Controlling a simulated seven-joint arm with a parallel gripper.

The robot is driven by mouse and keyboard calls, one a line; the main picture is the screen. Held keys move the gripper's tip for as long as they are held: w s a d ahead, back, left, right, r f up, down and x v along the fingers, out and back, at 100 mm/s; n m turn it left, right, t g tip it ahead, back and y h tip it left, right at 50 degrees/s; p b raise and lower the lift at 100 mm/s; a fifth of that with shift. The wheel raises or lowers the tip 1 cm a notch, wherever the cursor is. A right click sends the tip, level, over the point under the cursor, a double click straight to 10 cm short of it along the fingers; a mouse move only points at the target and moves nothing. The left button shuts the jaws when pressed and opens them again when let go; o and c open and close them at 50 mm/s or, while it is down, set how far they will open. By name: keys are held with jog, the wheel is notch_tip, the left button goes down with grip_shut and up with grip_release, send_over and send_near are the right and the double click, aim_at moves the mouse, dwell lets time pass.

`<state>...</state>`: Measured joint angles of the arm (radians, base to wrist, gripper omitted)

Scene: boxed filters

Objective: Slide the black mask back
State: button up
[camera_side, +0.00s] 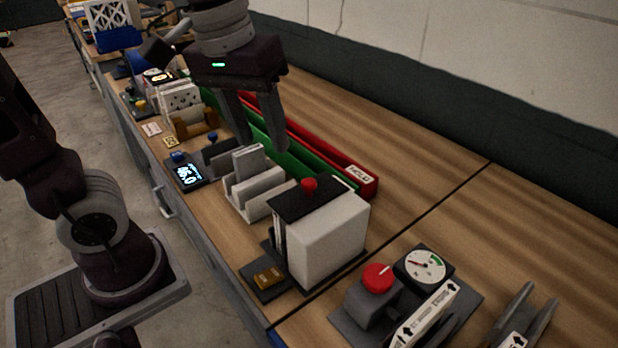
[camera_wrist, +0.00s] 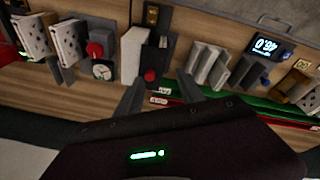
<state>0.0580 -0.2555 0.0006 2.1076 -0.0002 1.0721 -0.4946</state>
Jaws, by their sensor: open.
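The black mask (camera_side: 323,193) is a dark flat plate with a red knob (camera_side: 309,184) on top of a white box (camera_side: 330,240). In the wrist view the mask (camera_wrist: 160,55) shows as a dark strip beside the white box (camera_wrist: 131,55), with the red knob (camera_wrist: 150,75) at its near end. My gripper (camera_side: 262,145) is open and empty, above the green and red trays behind the grey rack, apart from the knob. In the wrist view my gripper (camera_wrist: 161,88) has its fingers apart, with the knob appearing between and beyond their tips.
A grey slotted rack (camera_side: 258,204) holding a panel stands left of the box. Long green (camera_side: 296,170) and red (camera_side: 345,185) trays run behind it. A lit display (camera_side: 187,174) sits at the front edge. A gauge (camera_side: 423,265) and red dial (camera_side: 377,277) stand at right. The back right bench is clear.

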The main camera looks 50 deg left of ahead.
aim_at(309, 181)
jog(key=w+f+n, duration=0.1)
jog(key=w, duration=0.1)
jog(key=w+d+n+g, duration=0.1)
jog(key=w, duration=0.1)
jog(key=w+f+n+g, duration=0.1)
jog(key=w, duration=0.2)
jog(key=shift+d+f+n, duration=0.35)
jog(key=shift+n, duration=0.05)
notch_tip(309, 181, down, 7)
jog(key=shift+f, duration=0.1)
grip_shut()
dwell(0.7)
